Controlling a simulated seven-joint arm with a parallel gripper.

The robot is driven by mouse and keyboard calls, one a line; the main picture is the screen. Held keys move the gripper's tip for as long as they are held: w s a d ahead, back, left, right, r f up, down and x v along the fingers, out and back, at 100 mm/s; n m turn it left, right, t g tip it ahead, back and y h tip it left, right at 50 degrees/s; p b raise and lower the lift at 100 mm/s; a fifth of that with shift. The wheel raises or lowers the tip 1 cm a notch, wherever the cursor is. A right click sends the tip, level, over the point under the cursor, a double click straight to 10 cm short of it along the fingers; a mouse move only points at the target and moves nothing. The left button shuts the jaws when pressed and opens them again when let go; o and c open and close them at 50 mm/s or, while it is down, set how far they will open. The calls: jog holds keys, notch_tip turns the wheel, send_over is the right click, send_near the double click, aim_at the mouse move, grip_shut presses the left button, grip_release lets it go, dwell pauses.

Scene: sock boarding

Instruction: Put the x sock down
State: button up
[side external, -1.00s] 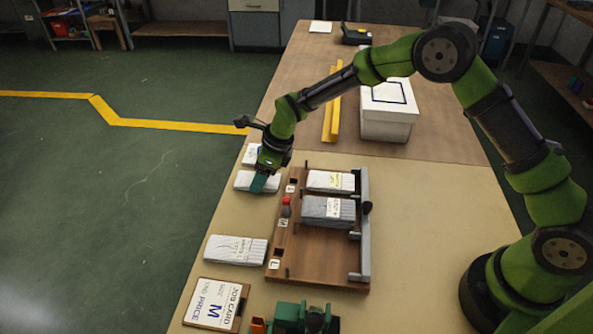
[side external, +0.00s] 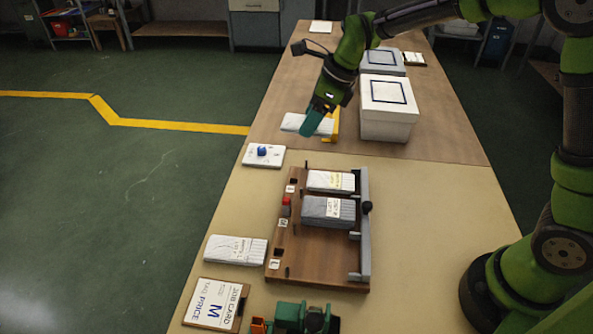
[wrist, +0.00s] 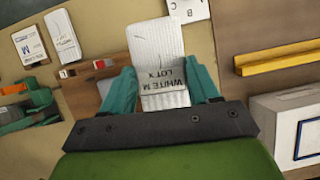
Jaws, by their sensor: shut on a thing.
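My gripper (side external: 314,122) has teal fingers shut on a white ribbed sock (side external: 294,122). It holds the sock above the table, left of the yellow rail (side external: 335,125). In the wrist view, the sock (wrist: 155,42) lies between the two fingers (wrist: 163,88), and its label reads WHITE M, LOT X. Part of the sock is hidden behind the fingers in the side view.
A wooden board (side external: 300,258) with a grey rail carries a white sock (side external: 330,180) and a grey sock (side external: 328,211). Another white sock (side external: 236,249) lies left of it, near a job card (side external: 213,304) marked M. A white pad (side external: 252,159) bears a blue object. Lidded boxes (side external: 386,125) stand right.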

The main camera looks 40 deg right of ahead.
send_over(329, 179)
jog(key=d, duration=0.1)
jog(key=f, duration=0.2)
jog(key=shift+n+g, duration=0.4)
jog(key=f, duration=0.2)
jog(key=s+f, duration=0.1)
jog(key=f, duration=0.2)
jog(key=shift+f, duration=2.4)
jog(key=shift+f, duration=0.2)
jog(key=o, duration=1)
